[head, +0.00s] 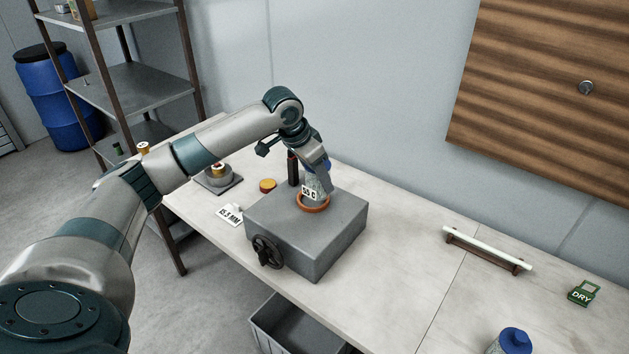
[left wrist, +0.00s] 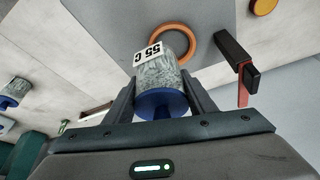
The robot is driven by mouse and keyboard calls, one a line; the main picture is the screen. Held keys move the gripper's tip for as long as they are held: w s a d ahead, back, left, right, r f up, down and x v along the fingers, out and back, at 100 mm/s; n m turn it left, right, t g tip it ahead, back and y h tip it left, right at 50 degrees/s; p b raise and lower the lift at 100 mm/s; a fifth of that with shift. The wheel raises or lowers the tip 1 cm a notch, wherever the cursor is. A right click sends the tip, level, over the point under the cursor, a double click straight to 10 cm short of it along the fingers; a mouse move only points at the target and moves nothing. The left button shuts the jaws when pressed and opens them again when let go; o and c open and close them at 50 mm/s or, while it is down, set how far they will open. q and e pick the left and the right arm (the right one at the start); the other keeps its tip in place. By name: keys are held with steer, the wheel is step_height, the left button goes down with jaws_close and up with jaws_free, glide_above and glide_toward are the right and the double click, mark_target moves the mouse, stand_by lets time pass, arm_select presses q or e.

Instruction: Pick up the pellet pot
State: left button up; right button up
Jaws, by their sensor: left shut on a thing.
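The pellet pot (head: 314,184) is a clear pot of pale pellets with a blue lid and a white "55 C" label. My left gripper (head: 320,176) is shut on it from above. In the left wrist view the pot (left wrist: 160,72) sits between the two fingers (left wrist: 161,95), its blue lid toward the palm. It is over the orange ring (head: 313,207) on top of the grey machine box (head: 290,232). I cannot tell whether its lower end touches the ring. My right gripper is not in view.
A black upright handle (head: 293,168) stands close behind the ring. The box has a handwheel (head: 266,252) in front. A second blue-lidded pot (head: 512,341), a "DRY" tag (head: 583,293) and a white rod on a rack (head: 487,249) are to the right. The bench between is clear.

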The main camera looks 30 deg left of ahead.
arm_select(q)
steer(key=s+d+r+b, duration=0.2)
steer(key=s+d+r, duration=0.3)
steer(key=d, duration=0.2)
steer(key=shift+r, duration=0.15)
steer(key=shift+d, duration=0.1)
stand_by(0.3)
steer(key=s+d+f+n+y, duration=0.1)
steer(key=s+d+n, duration=0.1)
steer(key=d, duration=0.4)
steer(key=s+d+f+n, duration=0.2)
steer(key=s+d, duration=0.3)
steer(key=d, duration=0.1)
steer(key=shift+t+y, duration=0.3)
steer(key=shift+y, duration=0.1)
steer(key=shift+r, duration=0.1)
